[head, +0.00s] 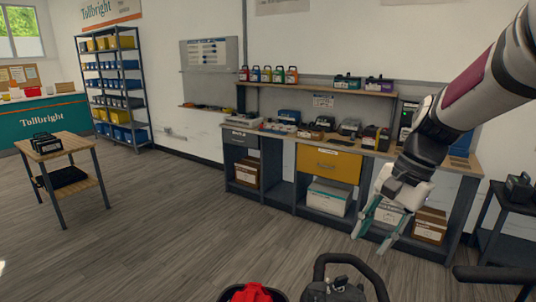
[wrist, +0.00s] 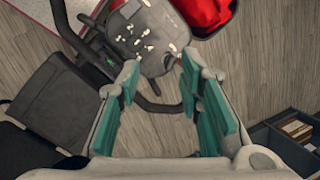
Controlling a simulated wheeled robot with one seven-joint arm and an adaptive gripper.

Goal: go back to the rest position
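My gripper (head: 373,240) hangs at the right of the head view, pointing down, in front of the workbench. Its teal-padded fingers are apart, with nothing between them in either view. In the wrist view, my gripper (wrist: 162,85) is above the floor, with a dark grey and red scooter part beyond its fingertips. I cannot tell how far below the fingers that part is.
A workbench (head: 305,142) with a yellow drawer stands along the back wall. A small wooden table (head: 62,143) is at the left, and a shelf rack (head: 113,88) stands behind it. Black handlebars (head: 345,262) and a red item (head: 250,293) are at the bottom. The middle floor is clear.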

